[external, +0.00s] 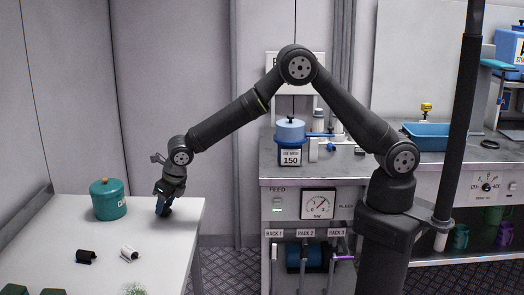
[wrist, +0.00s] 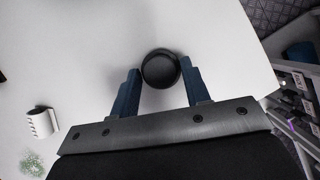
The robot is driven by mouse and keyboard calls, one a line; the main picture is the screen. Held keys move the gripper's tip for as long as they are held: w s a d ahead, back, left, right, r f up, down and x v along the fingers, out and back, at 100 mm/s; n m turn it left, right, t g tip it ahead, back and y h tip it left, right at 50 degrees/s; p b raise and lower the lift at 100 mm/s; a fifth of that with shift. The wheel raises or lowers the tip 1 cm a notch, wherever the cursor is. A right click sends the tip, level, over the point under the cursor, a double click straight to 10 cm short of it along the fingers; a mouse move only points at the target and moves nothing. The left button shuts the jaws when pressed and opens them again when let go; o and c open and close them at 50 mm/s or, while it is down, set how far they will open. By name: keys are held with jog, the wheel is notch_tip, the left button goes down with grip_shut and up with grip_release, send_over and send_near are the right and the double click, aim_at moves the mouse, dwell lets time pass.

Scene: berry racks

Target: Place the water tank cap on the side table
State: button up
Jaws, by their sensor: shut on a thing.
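My gripper (external: 163,208) points down over the right end of the white side table (external: 185,225). It is shut on a dark round cap (wrist: 160,68), which I take to be the water tank cap. In the wrist view the cap sits between the tips of the two blue fingers (wrist: 160,70), with the white table top (wrist: 80,50) behind it. The cap is at or just above the table; I cannot tell whether it touches. In the external view the fingers mostly hide it.
A teal lidded canister (external: 109,200) stands left of my gripper. A black roll (external: 86,257) and a white roll (external: 129,253) lie nearer the front, with a green plant (external: 134,289) at the edge. A workbench with a blue tank (external: 290,132) stands to the right.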

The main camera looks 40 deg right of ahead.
aim_at(166, 206)
jog(key=shift+f, duration=0.15)
jog(key=o, duration=1)
jog(key=v, duration=1.2)
jog(key=shift+r, duration=0.2)
jog(key=shift+f, duration=0.1)
jog(key=x, duration=1.1)
jog(key=shift+w+f, duration=0.2)
jog(key=shift+f, duration=0.15)
jog(key=shift+a+r, duration=0.1)
jog(key=shift+r, duration=1.55)
